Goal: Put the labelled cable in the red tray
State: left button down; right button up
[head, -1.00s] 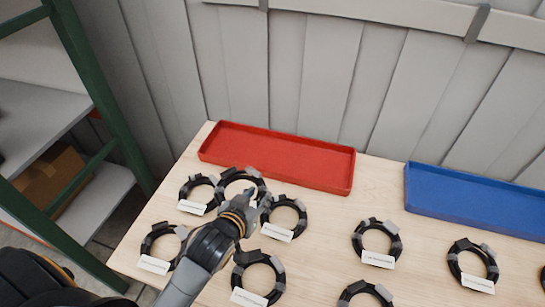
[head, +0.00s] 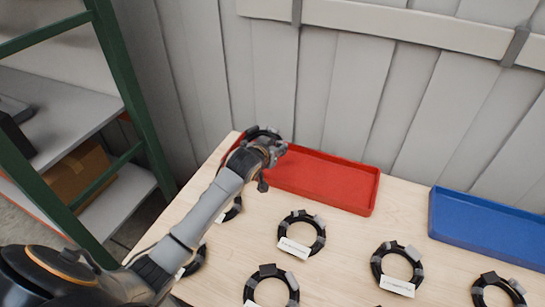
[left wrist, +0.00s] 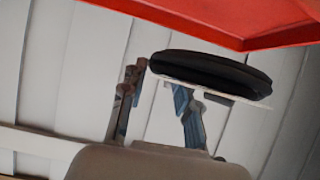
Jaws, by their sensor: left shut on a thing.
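A black cable coil (head: 258,131) is held by my left gripper (head: 270,152) at the left end of the red tray (head: 330,180). The gripper is shut on the coil and hides part of it. In the left wrist view the coil (left wrist: 215,70) shows edge-on beyond my left gripper (left wrist: 160,100), with a pale flat label (left wrist: 235,94) along it. The red tray (left wrist: 200,20) fills the top of that view, and a gap shows between it and the coil. The label's writing is not readable. My right gripper is not in view.
Several more labelled cable coils lie on the wooden table, one near the middle (head: 301,233) and one to its right (head: 397,268). A blue tray (head: 490,228) is at the right. A green-framed shelf (head: 128,90) stands at the left, and a panelled wall (head: 340,75) is behind.

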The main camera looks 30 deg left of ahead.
pick_arm(q)
jog(key=w+a+f, duration=0.1)
jog(key=f, duration=0.1)
jog(key=w+a+f, duration=0.3)
jog(key=a+f, duration=0.1)
jog(key=shift+w+f, duration=0.15)
jog(key=shift+f, duration=0.15)
notch_tip(320, 180, down, 3)
jog(key=shift+d+r+p, duration=0.15)
jog(key=shift+p, duration=0.2)
jog(key=shift+f, duration=0.2)
jog(key=shift+f+b, duration=0.3)
jog(key=c, duration=1)
grip_release()
